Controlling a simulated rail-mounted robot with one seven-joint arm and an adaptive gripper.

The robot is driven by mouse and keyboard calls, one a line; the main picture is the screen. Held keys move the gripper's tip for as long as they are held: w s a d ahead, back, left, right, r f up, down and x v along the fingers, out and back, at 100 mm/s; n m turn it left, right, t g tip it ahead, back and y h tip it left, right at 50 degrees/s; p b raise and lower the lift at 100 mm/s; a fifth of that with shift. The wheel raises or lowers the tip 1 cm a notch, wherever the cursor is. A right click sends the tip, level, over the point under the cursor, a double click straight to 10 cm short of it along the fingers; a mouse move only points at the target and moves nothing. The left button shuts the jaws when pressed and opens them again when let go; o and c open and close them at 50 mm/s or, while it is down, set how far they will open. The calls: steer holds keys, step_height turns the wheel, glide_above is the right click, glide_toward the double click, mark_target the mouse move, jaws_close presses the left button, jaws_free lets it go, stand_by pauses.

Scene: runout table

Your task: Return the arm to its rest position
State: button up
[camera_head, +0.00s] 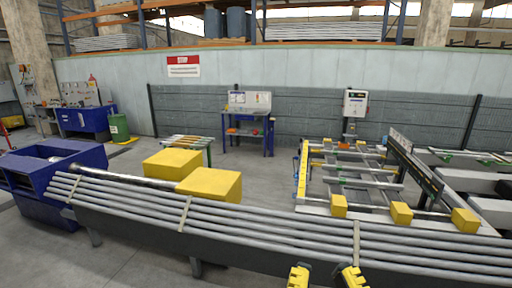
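My gripper (326,277) shows at the bottom edge of the head view, right of centre. Its two yellow and black fingertips are apart, with nothing visible between them. The rest of my gripper and my arm lie below the picture. The fingers appear in front of the near edge of the runout table (232,257). On that table lies a row of long grey bars (280,232), with light straps across them. I cannot tell how far the fingertips are from the table.
Two yellow blocks (211,184) stand behind the bars at left centre. A blue machine (50,168) is at the far left. A rack frame with yellow blocks (340,205) stands at the right. A blue workbench (247,131) stands by the fence. Grey floor is clear at bottom left.

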step_height(320, 180, up, 21)
steer(key=p, duration=1.8)
